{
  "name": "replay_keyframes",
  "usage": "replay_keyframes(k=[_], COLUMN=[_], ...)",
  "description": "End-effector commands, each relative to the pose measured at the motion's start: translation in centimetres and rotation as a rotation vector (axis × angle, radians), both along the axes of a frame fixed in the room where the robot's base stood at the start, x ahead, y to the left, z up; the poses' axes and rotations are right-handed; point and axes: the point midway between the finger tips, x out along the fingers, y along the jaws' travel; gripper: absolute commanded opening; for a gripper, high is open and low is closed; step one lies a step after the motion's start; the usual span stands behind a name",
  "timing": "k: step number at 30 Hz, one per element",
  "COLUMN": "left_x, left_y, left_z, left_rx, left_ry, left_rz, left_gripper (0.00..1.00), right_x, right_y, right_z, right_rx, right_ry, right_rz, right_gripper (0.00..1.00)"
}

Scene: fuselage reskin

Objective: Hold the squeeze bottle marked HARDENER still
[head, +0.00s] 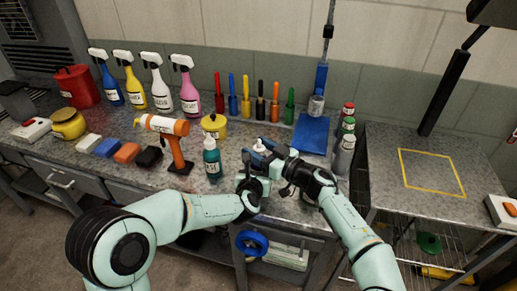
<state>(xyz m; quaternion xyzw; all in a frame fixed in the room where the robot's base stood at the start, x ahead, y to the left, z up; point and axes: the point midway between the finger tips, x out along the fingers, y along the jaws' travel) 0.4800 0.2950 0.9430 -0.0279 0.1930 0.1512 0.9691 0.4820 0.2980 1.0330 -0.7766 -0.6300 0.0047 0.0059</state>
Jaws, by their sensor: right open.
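A teal squeeze bottle (212,162) with a dark nozzle and a pale label stands upright on the grey bench, left of my grippers. Its label is too small to read, so I cannot tell whether it says HARDENER. A small white and blue item (260,147) shows just behind my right gripper and is mostly hidden. My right gripper (268,158) is open at the front of the bench, by that item; I cannot tell if they touch. My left gripper (252,184) is close below it, at the bench's front edge; its fingers are hard to make out.
An orange and white tool (170,137) stands left of the teal bottle, with a yellow pot (214,126) behind. Spray bottles (160,92) and a row of colored-handled tools (260,100) line the back. Several capped bottles (343,155) stand right. A yellow-outlined square (430,172) is clear.

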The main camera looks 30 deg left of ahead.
Motion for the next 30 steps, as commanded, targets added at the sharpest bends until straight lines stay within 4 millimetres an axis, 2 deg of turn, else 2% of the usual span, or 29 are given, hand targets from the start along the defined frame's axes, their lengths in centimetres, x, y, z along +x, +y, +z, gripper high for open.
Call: replay_keyframes(k=[5,6,8,10,11,18,30], left_x=[-0.02,-0.03,-0.03,-0.03,-0.03,-0.03,-0.04], left_y=[-0.01,0.00,0.00,0.00,0.00,0.00,-0.07], left_z=[-0.11,-0.11,-0.11,-0.11,-0.11,-0.11,-0.15], left_rx=[-0.001,-0.001,-0.001,-0.001,-0.001,-0.001,-0.001], left_ry=[0.003,0.003,0.003,0.002,0.002,0.002,0.004], left_rz=[0.000,0.000,0.000,0.000,0.000,0.000,-0.001], left_gripper=[0.24,0.24,0.24,0.24,0.24,0.24,0.24], right_x=[0.00,0.00,0.00,0.01,0.01,-0.03,0.06], right_y=[0.00,0.00,-0.01,-0.01,-0.01,0.02,-0.06], right_z=[-0.01,-0.01,-0.01,-0.01,-0.01,0.13,0.21], right_rx=[0.000,0.000,0.000,0.000,0.000,0.005,0.001], right_ry=[0.000,0.000,0.000,0.000,0.000,-0.001,0.000], right_rz=[0.000,0.000,0.000,0.000,0.000,-0.011,-0.140], right_gripper=[0.61,0.55,0.35,0.12,0.09,0.09,0.09])
